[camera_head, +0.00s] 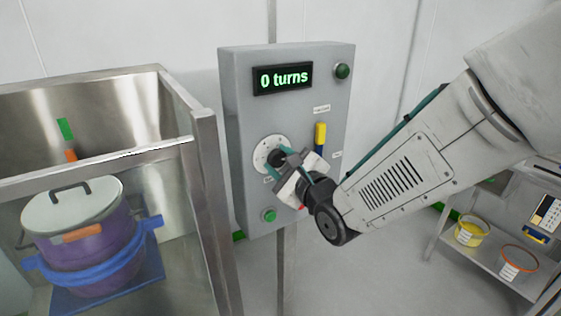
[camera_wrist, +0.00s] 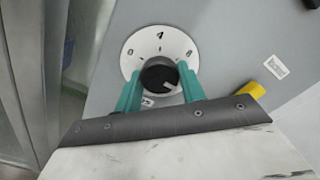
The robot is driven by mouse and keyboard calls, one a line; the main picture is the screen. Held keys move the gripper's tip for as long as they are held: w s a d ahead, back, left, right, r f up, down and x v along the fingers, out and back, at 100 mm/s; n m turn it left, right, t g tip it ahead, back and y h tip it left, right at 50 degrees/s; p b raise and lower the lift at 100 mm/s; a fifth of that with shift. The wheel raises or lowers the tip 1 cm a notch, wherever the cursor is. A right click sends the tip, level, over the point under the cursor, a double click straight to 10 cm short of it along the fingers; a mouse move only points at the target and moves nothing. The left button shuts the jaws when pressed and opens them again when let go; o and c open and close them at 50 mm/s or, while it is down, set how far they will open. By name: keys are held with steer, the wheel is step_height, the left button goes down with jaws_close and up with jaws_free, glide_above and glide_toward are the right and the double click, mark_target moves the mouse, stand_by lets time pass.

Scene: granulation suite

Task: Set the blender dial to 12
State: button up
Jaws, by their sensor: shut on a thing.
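The blender dial is a black knob (camera_wrist: 160,76) on a round white scale plate (camera_wrist: 152,42) with dark marks. It is on the front of a grey control box (camera_head: 240,120). My gripper (camera_head: 280,160) is at the dial, and in the wrist view its two green fingers (camera_wrist: 160,88) are shut on the knob from both sides. A light mark shows on the knob's face, but the number it points to cannot be read. The display (camera_head: 283,79) on the box reads "0 turns". My gripper hides part of the plate in the head view.
The box also carries a dark green button (camera_head: 342,71), a brighter green button (camera_head: 269,215) and a yellow lever (camera_head: 320,135). A steel frame with clear panel encloses a purple drum (camera_head: 85,240) at left. Tubs (camera_head: 472,231) stand on a shelf at right.

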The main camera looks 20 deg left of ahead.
steer(key=shift+f, duration=0.15)
steer(key=o, duration=1)
steer(key=shift+c, duration=0.2)
steer(key=v, duration=0.7)
steer(key=shift+s+d, duration=0.25)
steer(key=shift+d, duration=0.05)
